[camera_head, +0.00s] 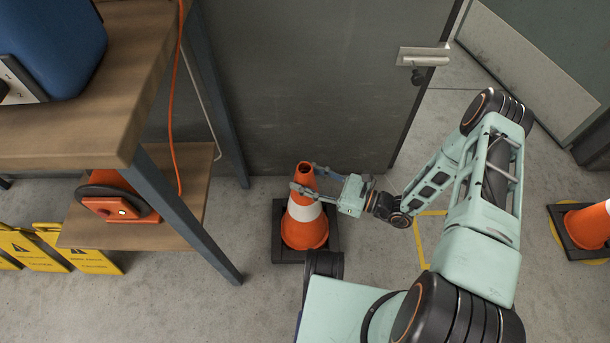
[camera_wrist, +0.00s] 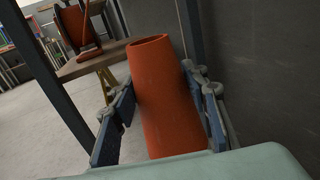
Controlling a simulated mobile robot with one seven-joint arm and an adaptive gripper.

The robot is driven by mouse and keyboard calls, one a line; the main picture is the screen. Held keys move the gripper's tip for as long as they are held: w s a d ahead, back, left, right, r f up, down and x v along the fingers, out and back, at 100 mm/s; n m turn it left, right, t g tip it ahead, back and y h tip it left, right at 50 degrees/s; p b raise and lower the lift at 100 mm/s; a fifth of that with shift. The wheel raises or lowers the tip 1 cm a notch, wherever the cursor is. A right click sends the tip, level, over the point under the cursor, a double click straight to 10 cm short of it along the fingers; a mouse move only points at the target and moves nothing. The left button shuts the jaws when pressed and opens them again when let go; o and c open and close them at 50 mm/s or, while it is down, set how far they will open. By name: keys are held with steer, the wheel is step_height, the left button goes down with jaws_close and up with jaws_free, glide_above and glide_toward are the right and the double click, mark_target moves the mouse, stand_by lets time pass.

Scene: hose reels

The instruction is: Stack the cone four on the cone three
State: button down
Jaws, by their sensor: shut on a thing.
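An orange cone with a white band and a dark square base (camera_head: 304,225) stands upright on the floor, or just above it, in front of the grey door; I cannot tell which. My gripper (camera_head: 303,178) is shut on its upper part from the right. In the wrist view the orange cone top (camera_wrist: 165,95) fills the space between my two fingers (camera_wrist: 165,110). A second orange cone (camera_head: 588,226) stands at the right edge, on a yellow floor marking, partly cut off by the frame. No number shows on either cone.
A wooden shelf unit (camera_head: 90,120) with blue-grey legs stands close on the left. Yellow folding signs (camera_head: 75,248) stand below it. A grey door (camera_head: 300,90) with a handle is behind the cone. Open floor with a yellow outline (camera_head: 424,240) lies between the cones.

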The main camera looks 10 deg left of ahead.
steer(key=shift+f, duration=0.15)
steer(key=c, duration=1)
jaws_free()
steer(key=shift+s+f, duration=0.1)
steer(key=shift+c, duration=0.2)
steer(key=shift+f, duration=0.1)
steer(key=s+d, duration=0.1)
steer(key=d, duration=1.1)
steer(key=shift+s, duration=0.4)
steer(key=shift+a+r, duration=0.1)
steer(key=shift+r, duration=0.1)
